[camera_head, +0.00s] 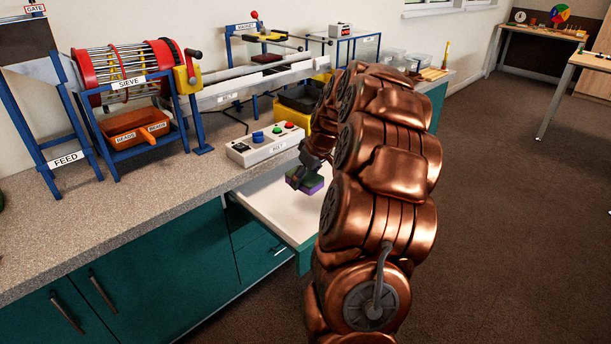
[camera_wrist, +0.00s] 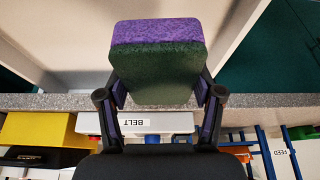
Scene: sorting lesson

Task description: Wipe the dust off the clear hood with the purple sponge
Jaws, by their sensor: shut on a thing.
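The purple sponge (camera_wrist: 155,32) has a dark green face and is held between the two fingers of my gripper (camera_wrist: 158,92). In the head view the sponge (camera_head: 313,186) is over the open white-lined drawer (camera_head: 262,200); I cannot tell if it touches the drawer floor. My gripper (camera_head: 305,176) is shut on it from above. A clear, blue-edged case (camera_head: 366,50) stands at the back of the counter, and may be the clear hood; dust on it is too small to tell. My arm hides part of the counter in front of it.
A belt control box (camera_head: 265,144) with coloured buttons sits at the counter edge above the drawer. The red sieve drum (camera_head: 125,72) and an orange tray (camera_head: 135,128) stand to the left. Clear tubs (camera_head: 418,62) are at the back right. The floor at right is open.

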